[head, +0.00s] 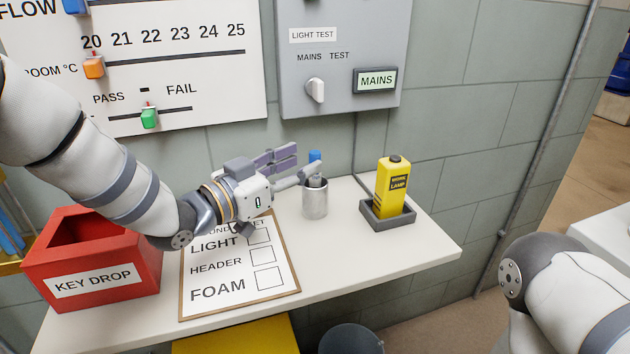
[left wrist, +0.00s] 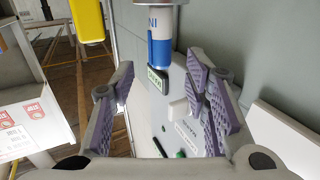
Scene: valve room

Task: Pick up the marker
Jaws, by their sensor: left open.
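The marker (head: 315,156) stands in a metal cup (head: 315,202) on the white shelf, its blue end up. In the left wrist view the marker (left wrist: 160,48) shows a white body with letters and a blue end, coming down from the cup (left wrist: 157,3) at the top edge. My left gripper (head: 300,163) is open and empty, with its fingertips close to the marker's left side in the head view. In the left wrist view the marker lies in line with the gap between the purple-padded fingers (left wrist: 160,68). Whether they touch it, I cannot tell. My right gripper is out of view.
A yellow work lamp (head: 391,187) stands in a dark holder (head: 373,222) right of the cup. A checklist board (head: 235,285) lies under my left wrist. A red key drop box (head: 105,277) is at the left. The wall panel (head: 345,90) is behind.

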